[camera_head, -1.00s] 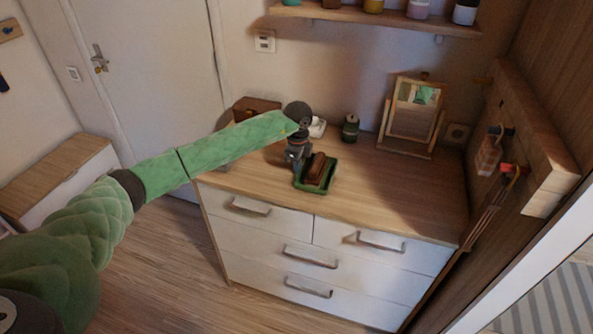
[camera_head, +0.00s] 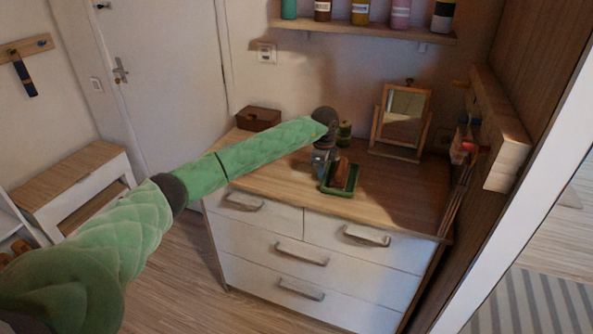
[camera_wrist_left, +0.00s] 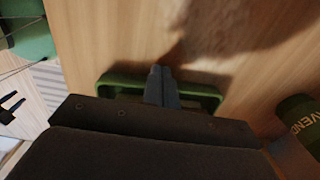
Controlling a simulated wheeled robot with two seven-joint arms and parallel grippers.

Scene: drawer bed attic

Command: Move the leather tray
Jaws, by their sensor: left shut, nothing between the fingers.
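In the left wrist view the tray's rim (camera_wrist_left: 212,92) runs across the middle. My left gripper (camera_head: 321,172) is at the tray's left side in the head view. Its fingers (camera_wrist_left: 161,72) are shut with nothing between them and overlap the tray in the wrist view. I cannot tell whether they touch its rim. The dark gripper body hides the near part of the tray. My right gripper is not in view.
A green jar (camera_head: 344,129) stands behind the tray; in the wrist view it shows lettering (camera_wrist_left: 301,120). A tilting mirror (camera_head: 403,122) stands at the back right and a brown box (camera_head: 258,118) at the back left. The dresser top (camera_head: 408,193) is clear right of the tray.

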